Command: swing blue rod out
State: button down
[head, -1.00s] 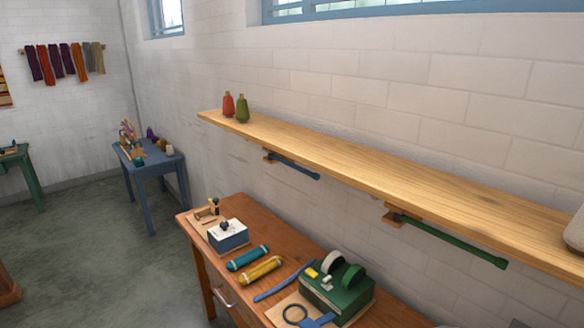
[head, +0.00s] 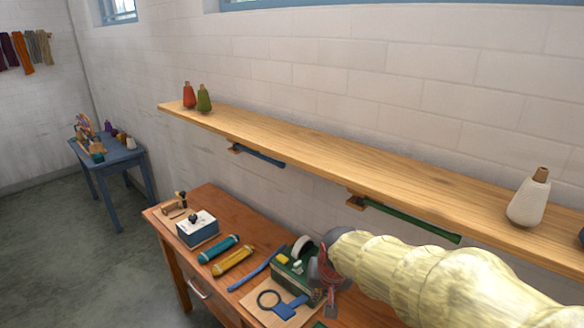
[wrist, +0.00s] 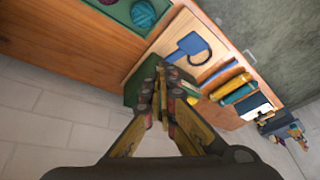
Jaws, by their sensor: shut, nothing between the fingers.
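The blue rod (head: 262,157) hangs under the wooden shelf (head: 330,152), running from a small wooden bracket (head: 235,149) at its left end along the wall. A green rod (head: 412,223) on a second bracket (head: 356,202) runs the same way further right. My gripper (head: 331,303) is shut and empty, low above the workbench beside the green box, well right of and below the blue rod. In the wrist view my gripper (wrist: 160,72) has its fingers together. I cannot make out the blue rod in the wrist view.
The workbench (head: 213,272) holds teal (head: 219,248) and yellow (head: 235,261) skeins, a blue strip (head: 258,271), a green box (head: 290,272) and a blue-and-white box (head: 197,229). Cones, including a white one (head: 528,200), stand on the shelf. Space in front of the blue rod looks clear.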

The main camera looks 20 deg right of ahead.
jog(key=w+d+m+t, duration=0.2)
jog(key=w+m, duration=0.1)
jog(key=w, duration=0.5)
jog(key=w+d+m+t, duration=0.1)
jog(key=w+m, duration=0.1)
jog(key=w, duration=0.5)
jog(key=w+d+m+t+h+p, duration=0.1)
jog(key=w+d+m+t, duration=0.1)
jog(key=w, duration=0.6)
jog(key=shift+w+d+m+t, duration=0.3)
jog(key=shift+d+m, duration=0.05)
jog(key=shift+m, duration=0.45)
jog(key=w+d+r+m+t, duration=0.1)
jog(key=w+r+m+t, duration=0.2)
jog(key=r, duration=0.4)
jog(key=w+d+r+m+t+h, duration=0.1)
jog(key=w+r+m+t, duration=0.2)
jog(key=w+r+m, duration=0.2)
notch_tip(320, 180, up, 3)
jog(key=shift+w+f+m+h, duration=0.15)
jog(key=shift+w+m+h, duration=0.15)
jog(key=shift+m, duration=0.1)
jog(key=r+p+x, duration=0.1)
jog(key=p+x, duration=0.3)
jog(key=x, duration=0.6)
jog(key=a+p, duration=0.1)
jog(key=s+a, duration=0.1)
jog(key=a+p, duration=0.1)
jog(key=shift+s+a+p, duration=0.3)
jog(key=shift+s, duration=0.1)
